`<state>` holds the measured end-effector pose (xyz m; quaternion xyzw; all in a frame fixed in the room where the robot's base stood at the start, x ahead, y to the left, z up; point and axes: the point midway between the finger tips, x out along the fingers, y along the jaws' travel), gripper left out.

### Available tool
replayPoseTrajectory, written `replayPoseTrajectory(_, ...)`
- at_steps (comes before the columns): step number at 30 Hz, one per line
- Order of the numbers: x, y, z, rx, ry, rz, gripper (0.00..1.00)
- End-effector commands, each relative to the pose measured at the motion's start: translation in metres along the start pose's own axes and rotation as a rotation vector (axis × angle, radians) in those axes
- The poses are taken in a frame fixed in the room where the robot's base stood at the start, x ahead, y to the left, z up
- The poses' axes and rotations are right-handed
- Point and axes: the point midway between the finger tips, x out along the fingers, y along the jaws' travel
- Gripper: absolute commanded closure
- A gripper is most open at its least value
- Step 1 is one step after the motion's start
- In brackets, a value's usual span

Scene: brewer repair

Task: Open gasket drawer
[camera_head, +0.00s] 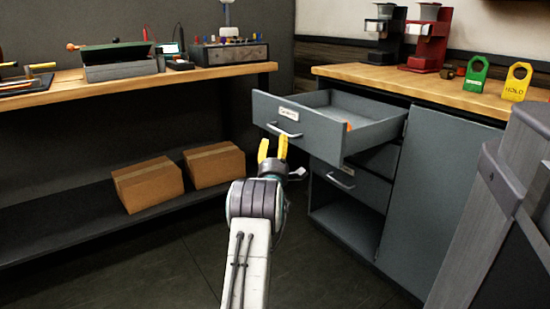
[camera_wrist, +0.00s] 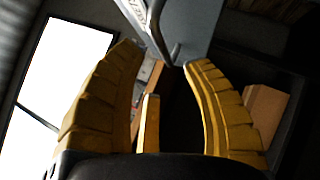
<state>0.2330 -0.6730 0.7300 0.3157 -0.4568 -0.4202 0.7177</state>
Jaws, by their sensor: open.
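The upper grey drawer (camera_head: 310,135) is pulled far out of the cabinet on the right, in the head view. It has a white label and a metal handle (camera_head: 285,131); the label is too small to read. My gripper (camera_head: 272,148) has yellow fingers spread apart, just below and in front of that handle, and holds nothing. In the wrist view my gripper (camera_wrist: 165,65) is open, with a grey drawer front (camera_wrist: 185,22) and a metal handle (camera_wrist: 154,30) beyond the fingertips.
A wooden counter (camera_head: 400,85) holds coffee machines (camera_head: 428,40) and green and yellow tags (camera_head: 477,75). Cardboard boxes (camera_head: 148,185) sit on a low shelf at left. A grey upright structure (camera_head: 510,200) stands at right.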

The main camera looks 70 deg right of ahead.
Motion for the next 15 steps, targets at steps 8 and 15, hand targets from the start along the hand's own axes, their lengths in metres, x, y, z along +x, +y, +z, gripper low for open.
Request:
replayPoseTrajectory(8,-0.031,0.0,-0.001,0.0,0.001,-0.001,0.55)
replayPoseTrajectory(15,-0.046,0.001,0.0,0.0,0.001,0.001,0.55)
